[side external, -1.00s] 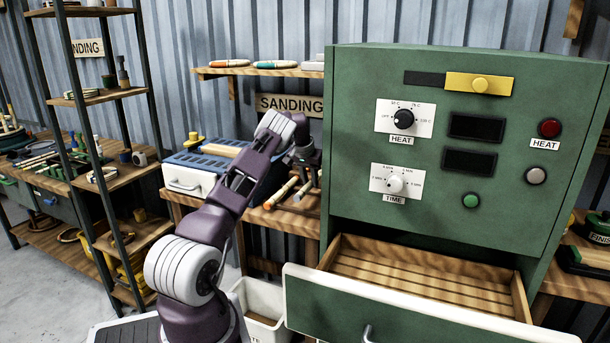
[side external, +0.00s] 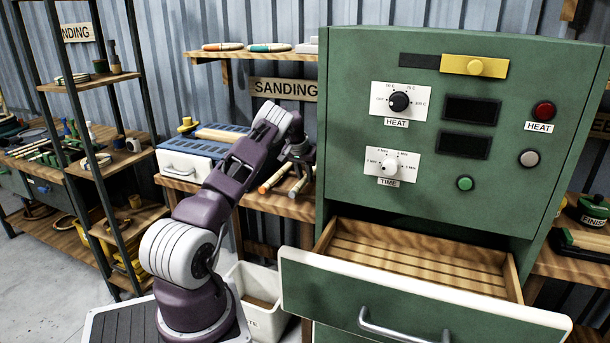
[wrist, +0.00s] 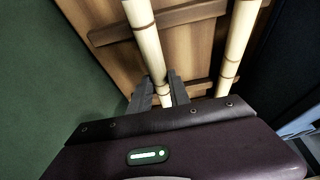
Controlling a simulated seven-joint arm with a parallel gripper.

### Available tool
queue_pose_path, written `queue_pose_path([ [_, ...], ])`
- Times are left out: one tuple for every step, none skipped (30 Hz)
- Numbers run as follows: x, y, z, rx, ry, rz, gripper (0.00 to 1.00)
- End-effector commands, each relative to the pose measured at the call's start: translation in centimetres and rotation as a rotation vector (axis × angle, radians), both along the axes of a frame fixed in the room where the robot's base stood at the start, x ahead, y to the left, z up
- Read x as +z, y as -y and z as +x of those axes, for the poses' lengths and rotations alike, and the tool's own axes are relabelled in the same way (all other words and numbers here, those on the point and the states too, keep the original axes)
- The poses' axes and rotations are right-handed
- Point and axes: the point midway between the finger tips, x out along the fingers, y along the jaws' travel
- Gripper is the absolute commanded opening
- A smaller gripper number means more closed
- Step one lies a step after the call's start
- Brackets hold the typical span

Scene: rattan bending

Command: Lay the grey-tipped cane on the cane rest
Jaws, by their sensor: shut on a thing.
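My gripper (wrist: 158,92) is shut on a pale bamboo-like cane (wrist: 145,40) in the wrist view. The held cane runs away from the fingers over wooden cross rails (wrist: 160,22), which look like the cane rest; whether it touches them I cannot tell. A second cane (wrist: 237,45) runs alongside at the right, apart from the fingers. No grey tip shows in the wrist view. In the side view my gripper (side external: 299,172) is low over the bench, beside a cane with an orange end (side external: 277,177); the held cane is mostly hidden there.
The green heat cabinet (side external: 340,140) stands close to the right of my gripper, with its lower drawer (side external: 420,262) pulled open. A blue slotted box (side external: 185,165) sits on the bench to the left. A white bin (side external: 262,298) stands below.

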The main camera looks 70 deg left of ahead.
Motion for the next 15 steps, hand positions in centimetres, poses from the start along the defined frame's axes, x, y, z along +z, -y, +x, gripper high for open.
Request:
queue_pose_path([
  [-0.1, -0.01, -0.02, 0.0, 0.0, 0.0, 0.0],
  [-0.16, -0.02, -0.02, 0.0, 0.0, 0.0, 0.0],
  [-0.24, -0.02, -0.02, 0.0, 0.0, 0.0, 0.0],
  [-0.29, -0.02, -0.02, 0.0, -0.001, 0.001, 0.0],
  [-0.35, -0.03, -0.02, 0.0, 0.0, 0.001, 0.0],
  [-0.43, -0.04, -0.02, 0.0, 0.0, 0.001, 0.0],
  [-0.49, -0.04, -0.02, 0.0, 0.0, 0.001, 0.0],
  [-0.55, -0.03, -0.01, 0.0, 0.0, 0.001, 0.0],
  [-0.63, -0.03, -0.01, 0.0, 0.001, 0.001, 0.0],
  [-0.69, -0.03, -0.01, 0.0, 0.001, 0.001, 0.0],
  [-0.69, -0.03, 0.0, 0.0, 0.001, 0.001, 0.27],
  [-0.68, -0.02, -0.01, 0.0, 0.001, 0.001, 0.34],
  [-0.68, -0.02, -0.01, 0.0, 0.001, 0.001, 0.4],
  [-0.68, -0.02, -0.01, 0.0, 0.001, 0.001, 0.46],
  [-0.68, -0.02, -0.01, 0.0, 0.001, 0.001, 0.48],
])
